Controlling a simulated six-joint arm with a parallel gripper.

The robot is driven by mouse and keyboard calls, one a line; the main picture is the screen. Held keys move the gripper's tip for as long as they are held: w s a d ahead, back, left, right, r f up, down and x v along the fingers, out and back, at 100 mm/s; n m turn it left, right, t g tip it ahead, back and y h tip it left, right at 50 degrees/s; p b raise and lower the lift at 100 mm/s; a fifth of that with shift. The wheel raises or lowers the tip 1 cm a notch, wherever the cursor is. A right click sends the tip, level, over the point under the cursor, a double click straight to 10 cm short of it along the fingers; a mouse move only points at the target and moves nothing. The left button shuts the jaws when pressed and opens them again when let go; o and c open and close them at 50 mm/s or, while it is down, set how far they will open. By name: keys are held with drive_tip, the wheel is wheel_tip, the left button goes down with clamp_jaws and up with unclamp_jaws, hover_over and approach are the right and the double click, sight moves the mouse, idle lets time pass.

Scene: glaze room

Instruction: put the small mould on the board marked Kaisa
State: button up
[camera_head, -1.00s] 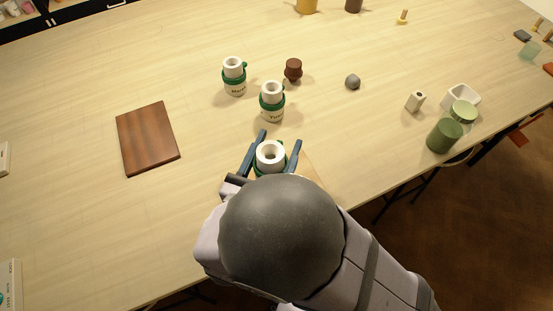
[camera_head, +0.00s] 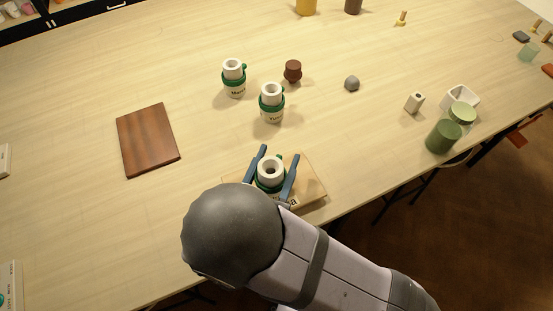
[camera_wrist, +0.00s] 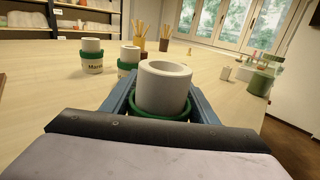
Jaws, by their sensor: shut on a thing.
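My gripper (camera_head: 279,154) is shut on a white mould (camera_head: 270,170) with a green band, one blue finger on each side. The same mould (camera_wrist: 164,88) fills the middle of the wrist view, upright, its open top showing. It is over a pale wooden board (camera_head: 312,187) near the table's front edge; whether it touches the board is hidden. The board's front label is mostly covered by my arm, with only its last letters showing. Two similar banded moulds stand farther back: one labelled "Marr…" (camera_head: 235,82), the other labelled "Yu…" (camera_head: 271,103).
A dark brown board (camera_head: 147,140) lies bare at left. A dark red pot (camera_head: 293,71) and a grey lump (camera_head: 352,83) are behind. A green cylinder (camera_head: 444,136), a white dish (camera_head: 462,97) and a small white block (camera_head: 414,102) stand at right.

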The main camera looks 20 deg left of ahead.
drive_tip(key=o, duration=1.3)
drive_tip(key=shift+f, duration=0.1)
drive_tip(key=shift+s, duration=0.1)
drive_tip(key=s+b, duration=0.2)
drive_tip(key=s, duration=0.3)
drive_tip(key=shift+s, duration=1.2)
drive_tip(key=shift+r, duration=0.2)
